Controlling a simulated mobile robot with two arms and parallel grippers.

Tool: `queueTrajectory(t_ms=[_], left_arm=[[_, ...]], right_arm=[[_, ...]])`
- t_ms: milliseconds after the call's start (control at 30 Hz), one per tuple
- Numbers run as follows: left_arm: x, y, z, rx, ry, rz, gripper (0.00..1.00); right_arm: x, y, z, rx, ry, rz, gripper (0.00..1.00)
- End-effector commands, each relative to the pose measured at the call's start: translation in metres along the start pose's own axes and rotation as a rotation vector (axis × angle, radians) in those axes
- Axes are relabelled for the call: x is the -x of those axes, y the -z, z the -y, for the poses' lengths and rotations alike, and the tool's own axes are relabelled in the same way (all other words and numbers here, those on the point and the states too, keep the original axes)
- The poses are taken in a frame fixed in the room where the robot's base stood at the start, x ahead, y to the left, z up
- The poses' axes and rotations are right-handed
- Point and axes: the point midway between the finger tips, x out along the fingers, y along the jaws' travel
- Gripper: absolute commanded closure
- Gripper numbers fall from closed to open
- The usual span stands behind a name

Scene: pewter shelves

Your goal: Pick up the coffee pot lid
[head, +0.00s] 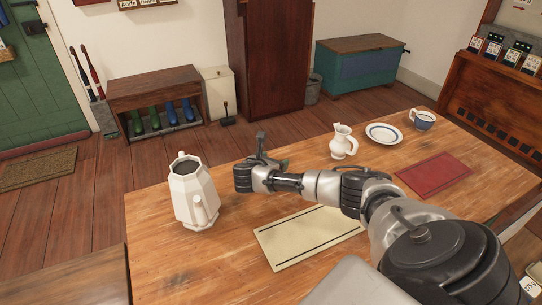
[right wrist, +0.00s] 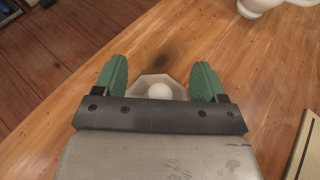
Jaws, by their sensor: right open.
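The white coffee pot (head: 193,192) stands upright on the wooden table at the left, its top open. The coffee pot lid (right wrist: 158,86) is a white, many-sided piece with a round knob. It lies between the two green fingers of my right gripper (right wrist: 159,74), with space on both sides; its near part is hidden by the gripper body. In the head view my right gripper (head: 260,165) is over the table, right of the pot, and the lid is not visible. My left gripper is not in view.
A cream mat (head: 290,240) lies in front of my right arm. A small white jug (head: 343,142), a saucer (head: 384,133), a cup (head: 423,121) and a red mat (head: 434,174) are at the right. Bare tabletop lies between pot and gripper.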

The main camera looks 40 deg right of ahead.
Motion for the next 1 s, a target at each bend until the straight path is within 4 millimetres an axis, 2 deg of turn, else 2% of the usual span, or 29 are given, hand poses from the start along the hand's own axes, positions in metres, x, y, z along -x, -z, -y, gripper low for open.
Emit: queueTrajectory(t_ms=[67,500,533,867,1000], left_arm=[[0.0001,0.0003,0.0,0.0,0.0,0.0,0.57],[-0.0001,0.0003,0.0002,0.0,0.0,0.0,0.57],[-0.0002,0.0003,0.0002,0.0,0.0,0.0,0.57],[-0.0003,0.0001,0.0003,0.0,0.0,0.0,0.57],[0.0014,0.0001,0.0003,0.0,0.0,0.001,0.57]], right_arm=[[0.0002,-0.0001,0.0,0.0,0.0,0.0,0.3],[0.0005,0.0019,0.0004,0.002,0.001,-0.003,0.97],[0.0005,0.0023,0.0005,0.003,0.001,-0.003,1.0],[0.0011,0.0051,0.0012,0.007,0.001,-0.008,1.0],[0.0038,-0.0013,0.0012,0.008,0.001,-0.008,1.0]])
